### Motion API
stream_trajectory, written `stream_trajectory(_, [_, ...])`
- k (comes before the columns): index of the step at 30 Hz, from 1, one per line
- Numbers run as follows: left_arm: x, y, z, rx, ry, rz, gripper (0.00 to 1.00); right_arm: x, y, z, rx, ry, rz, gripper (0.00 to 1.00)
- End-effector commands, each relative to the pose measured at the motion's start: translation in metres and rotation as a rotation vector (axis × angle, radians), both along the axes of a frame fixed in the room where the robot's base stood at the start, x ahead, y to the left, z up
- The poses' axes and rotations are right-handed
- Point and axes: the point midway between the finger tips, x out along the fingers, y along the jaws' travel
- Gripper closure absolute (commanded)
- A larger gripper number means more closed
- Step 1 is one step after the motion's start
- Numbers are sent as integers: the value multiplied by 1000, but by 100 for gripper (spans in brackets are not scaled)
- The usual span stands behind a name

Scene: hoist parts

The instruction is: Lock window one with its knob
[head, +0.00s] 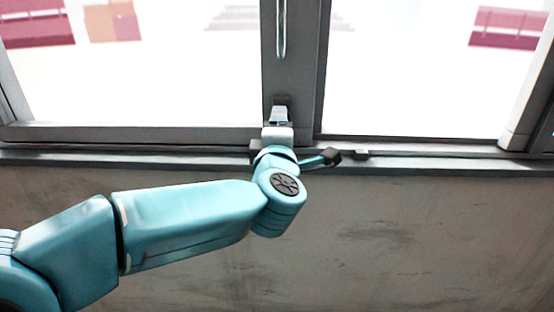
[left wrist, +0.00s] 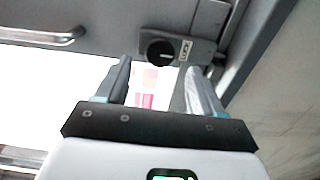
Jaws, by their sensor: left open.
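Window one's frame (head: 294,60) stands upright in the middle of the head view, with a vertical metal handle (head: 281,28) on it. In the left wrist view the round black knob (left wrist: 158,52) sits on a grey plate, beside a small white label (left wrist: 184,50) that seems to read LOCK. My left gripper (head: 280,112) is in front of the lower part of that frame. In the left wrist view its two fingers (left wrist: 158,72) are apart and empty, with the knob just beyond the gap between their tips. The gripper hides the knob in the head view. My right gripper is not in view.
A dark window sill (head: 440,163) runs across below the panes, above a bare concrete wall (head: 400,230). Glass panes are on both sides of the frame.

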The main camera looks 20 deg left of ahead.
Motion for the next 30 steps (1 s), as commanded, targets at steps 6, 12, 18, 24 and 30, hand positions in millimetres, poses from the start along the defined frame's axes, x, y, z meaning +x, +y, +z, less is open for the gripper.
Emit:
stream_trajectory(6, [-59, -18, -2, -1, -3, -5, 32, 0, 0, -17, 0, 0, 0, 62])
stream_trajectory(12, [-97, -28, -1, 0, -1, -3, 32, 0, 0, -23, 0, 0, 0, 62])
stream_trajectory(18, [-113, -33, -1, 0, 1, -1, 32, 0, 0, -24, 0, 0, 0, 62])
stream_trajectory(24, [-115, -33, -1, 1, 1, 0, 32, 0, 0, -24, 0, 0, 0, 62])
stream_trajectory(30, [-115, -33, -1, 1, 1, 0, 32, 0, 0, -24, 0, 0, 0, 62])
